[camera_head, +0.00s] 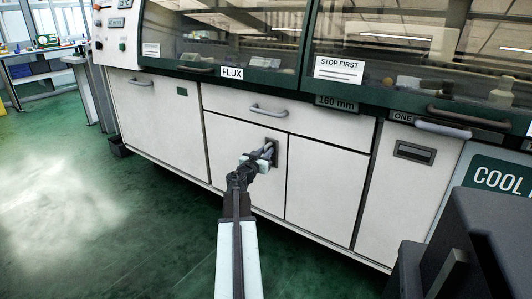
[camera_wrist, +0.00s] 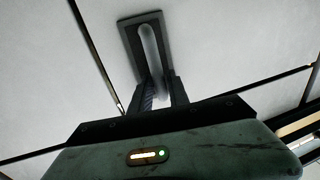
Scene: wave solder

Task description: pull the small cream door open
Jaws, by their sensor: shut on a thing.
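The small cream door (camera_head: 228,152) is in the lower middle of the machine's front in the head view, under a wide drawer. It also fills much of the wrist view (camera_wrist: 215,65). Its handle (camera_wrist: 151,50) is a grey bar on a dark recessed plate near the door's edge. My gripper (camera_head: 266,153) is at this handle, and in the wrist view my gripper (camera_wrist: 162,92) has its fingers on either side of the bar's near end, shut on it. The door looks flush with its neighbours. My gripper hides part of the handle in the head view.
The drawer (camera_head: 330,127) with a grey handle is just above. A second cream door (camera_head: 325,185) is right of the small door, and a larger door (camera_head: 160,120) is left. A dark grey block (camera_head: 490,240) stands at the front right. Green floor (camera_head: 110,220) is clear at left.

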